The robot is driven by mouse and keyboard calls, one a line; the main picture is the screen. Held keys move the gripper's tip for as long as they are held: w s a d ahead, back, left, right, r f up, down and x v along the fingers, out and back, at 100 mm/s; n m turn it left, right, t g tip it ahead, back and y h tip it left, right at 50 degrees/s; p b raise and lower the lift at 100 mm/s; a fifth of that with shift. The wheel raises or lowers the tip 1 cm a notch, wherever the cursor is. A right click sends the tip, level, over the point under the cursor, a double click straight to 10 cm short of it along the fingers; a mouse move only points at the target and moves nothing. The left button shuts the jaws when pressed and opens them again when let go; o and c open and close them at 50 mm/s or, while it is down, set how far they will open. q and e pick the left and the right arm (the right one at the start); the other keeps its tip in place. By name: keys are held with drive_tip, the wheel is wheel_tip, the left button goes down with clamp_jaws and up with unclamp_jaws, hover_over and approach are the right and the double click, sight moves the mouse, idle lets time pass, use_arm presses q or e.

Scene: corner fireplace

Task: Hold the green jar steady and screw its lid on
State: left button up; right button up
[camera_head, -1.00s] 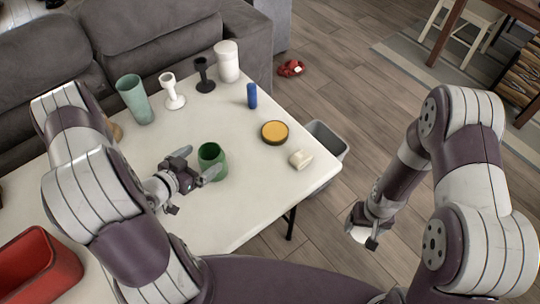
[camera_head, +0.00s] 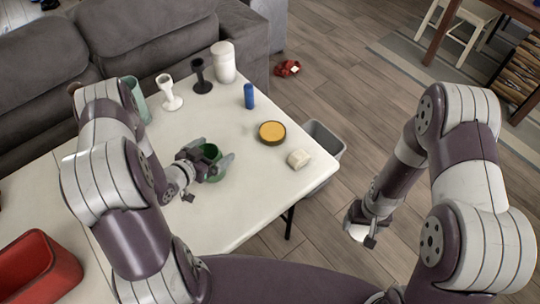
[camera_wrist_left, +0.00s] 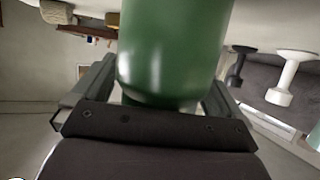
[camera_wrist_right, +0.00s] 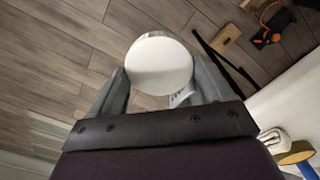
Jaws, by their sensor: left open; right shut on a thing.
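The green jar (camera_head: 211,151) stands upright and open-topped on the white table. My left gripper (camera_head: 208,165) is open at the jar, with a finger on either side of it. In the left wrist view the green jar (camera_wrist_left: 170,60) fills the space between the fingers (camera_wrist_left: 158,95); whether they touch it I cannot tell. My right gripper (camera_head: 366,230) is off the table's right side, above the floor. It is shut on a white round lid (camera_wrist_right: 158,66), seen face-on between its fingers in the right wrist view.
On the table (camera_head: 240,205) are a yellow-topped round container (camera_head: 271,132), a cream block (camera_head: 299,159), a blue cylinder (camera_head: 249,96), white and black goblets, a white canister (camera_head: 224,62) and a pale green cup (camera_head: 136,98). A grey bin (camera_head: 326,140) stands beside the table. A red container (camera_head: 38,268) is lower left.

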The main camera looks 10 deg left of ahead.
use_arm(q)
drive_tip(key=c, duration=1.1)
drive_tip(key=shift+o, duration=0.2)
drive_tip(key=shift+r, duration=0.1)
use_arm(e)
drive_tip(key=shift+r, duration=0.1)
use_arm(q)
drive_tip(key=w+d+r, duration=0.2)
drive_tip(key=d+r, duration=0.8)
drive_tip(key=d, duration=0.1)
drive_tip(key=shift+w+d+r, duration=0.2)
drive_tip(key=shift+w+r, duration=0.2)
drive_tip(key=o, duration=0.3)
drive_tip(key=c, duration=0.6)
